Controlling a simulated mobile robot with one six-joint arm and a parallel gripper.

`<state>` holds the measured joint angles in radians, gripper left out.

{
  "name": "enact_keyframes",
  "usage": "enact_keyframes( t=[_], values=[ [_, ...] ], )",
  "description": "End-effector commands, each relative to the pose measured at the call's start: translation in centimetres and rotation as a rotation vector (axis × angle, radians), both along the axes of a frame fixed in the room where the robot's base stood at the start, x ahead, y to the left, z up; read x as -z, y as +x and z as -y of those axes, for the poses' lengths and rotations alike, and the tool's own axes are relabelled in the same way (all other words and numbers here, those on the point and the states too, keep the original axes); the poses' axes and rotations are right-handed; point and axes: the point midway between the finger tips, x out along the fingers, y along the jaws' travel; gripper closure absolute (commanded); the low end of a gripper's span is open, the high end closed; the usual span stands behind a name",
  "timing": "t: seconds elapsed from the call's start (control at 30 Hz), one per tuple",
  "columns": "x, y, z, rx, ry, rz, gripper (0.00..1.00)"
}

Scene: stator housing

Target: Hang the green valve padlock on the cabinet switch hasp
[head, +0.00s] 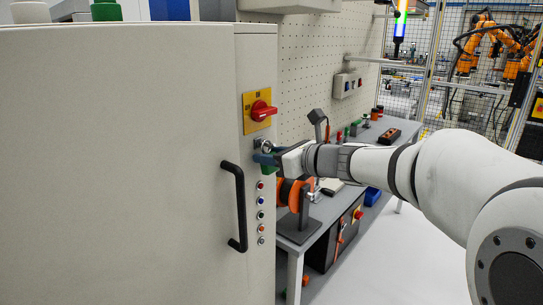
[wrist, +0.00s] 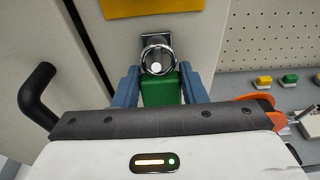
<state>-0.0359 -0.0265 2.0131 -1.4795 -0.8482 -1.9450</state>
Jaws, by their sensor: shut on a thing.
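The green padlock (wrist: 162,90) is upright between the blue fingers of my gripper (wrist: 159,75), which is shut on its body. Its silver shackle stands up in front of the metal switch hasp (wrist: 146,40) on the cabinet. The shackle and hasp overlap in the wrist view; I cannot tell whether the shackle passes through it. In the head view, my gripper (head: 266,158) is at the cabinet's front edge, with the padlock (head: 267,169) partly hidden below the fingers. The hasp (head: 263,145) is just below the red switch (head: 262,110) on its yellow plate.
The grey cabinet (head: 120,160) fills the left, with a black handle (head: 239,205) and a column of small buttons (head: 261,214) below the hasp. A workbench (head: 325,210) with an orange reel (head: 288,192) stands behind my gripper. Open floor lies at the lower right.

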Motion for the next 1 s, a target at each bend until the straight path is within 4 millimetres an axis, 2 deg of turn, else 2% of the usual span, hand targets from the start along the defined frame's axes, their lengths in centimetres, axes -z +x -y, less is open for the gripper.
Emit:
enact_keyframes(
  t=[0.1,0.13,0.43,1.0],
  values=[
    [-0.02,0.0,0.0,0.0,0.001,0.001,0.87],
    [-0.02,0.0,0.0,0.0,0.001,0.001,0.6],
    [-0.01,-0.01,0.0,0.0,0.0,0.0,0.37],
    [0.02,-0.01,0.01,0.0,0.0,0.0,0.37]
  ],
)
